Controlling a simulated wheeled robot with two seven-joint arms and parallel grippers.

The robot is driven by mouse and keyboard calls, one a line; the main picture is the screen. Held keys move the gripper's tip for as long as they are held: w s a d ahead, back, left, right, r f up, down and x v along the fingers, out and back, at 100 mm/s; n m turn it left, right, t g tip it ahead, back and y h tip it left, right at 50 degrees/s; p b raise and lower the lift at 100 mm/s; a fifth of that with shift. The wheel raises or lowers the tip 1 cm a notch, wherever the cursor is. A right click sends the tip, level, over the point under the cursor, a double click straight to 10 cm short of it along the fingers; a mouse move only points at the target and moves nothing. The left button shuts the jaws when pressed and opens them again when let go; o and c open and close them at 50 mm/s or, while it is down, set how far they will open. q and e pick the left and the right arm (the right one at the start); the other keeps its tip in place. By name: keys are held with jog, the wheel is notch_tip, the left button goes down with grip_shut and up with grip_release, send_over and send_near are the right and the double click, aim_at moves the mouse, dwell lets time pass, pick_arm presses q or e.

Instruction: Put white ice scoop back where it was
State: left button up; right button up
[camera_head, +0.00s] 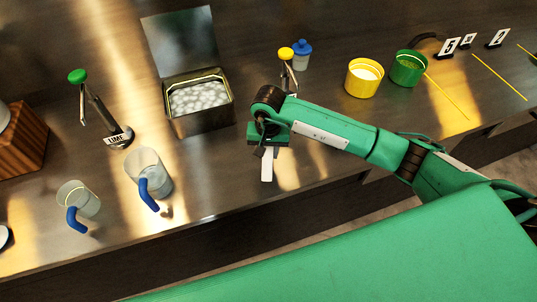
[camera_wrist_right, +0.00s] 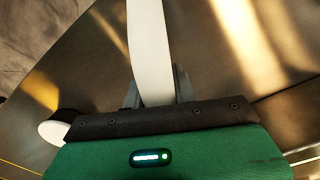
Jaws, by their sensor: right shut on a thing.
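My right gripper (camera_head: 265,148) is above the counter, to the right of the metal ice bin (camera_head: 205,124). It is shut on the white ice scoop (camera_head: 267,166), whose pale strip sticks out below the jaws toward the counter's front edge. In the right wrist view the white scoop (camera_wrist_right: 149,50) passes between the two fingers (camera_wrist_right: 157,92) and runs up out of frame. The scoop's far end is hidden. The bin is full of white ice and its lid (camera_head: 182,40) stands open behind it. My left gripper is not in view.
Two clear pitchers with blue handles (camera_head: 148,174) (camera_head: 78,200) and a green-topped tap (camera_head: 100,112) labelled LIME stand left. A yellow-topped tap (camera_head: 286,55), a blue-capped bottle (camera_head: 302,56), a yellow cup (camera_head: 363,78) and a green cup (camera_head: 409,68) stand behind my arm.

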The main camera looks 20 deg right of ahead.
notch_tip(320, 180, down, 3)
jog(key=shift+f+p, duration=0.1)
jog(key=shift+p, duration=0.5)
jog(key=shift+f, duration=0.3)
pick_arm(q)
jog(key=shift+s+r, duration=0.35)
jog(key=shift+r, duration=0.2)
pick_arm(e)
jog(key=shift+f+b, duration=0.2)
jog(key=shift+b, duration=0.1)
jog(key=o, duration=1)
jog(key=shift+c, duration=0.2)
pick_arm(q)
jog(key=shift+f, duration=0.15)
pick_arm(e)
jog(key=shift+r, duration=0.1)
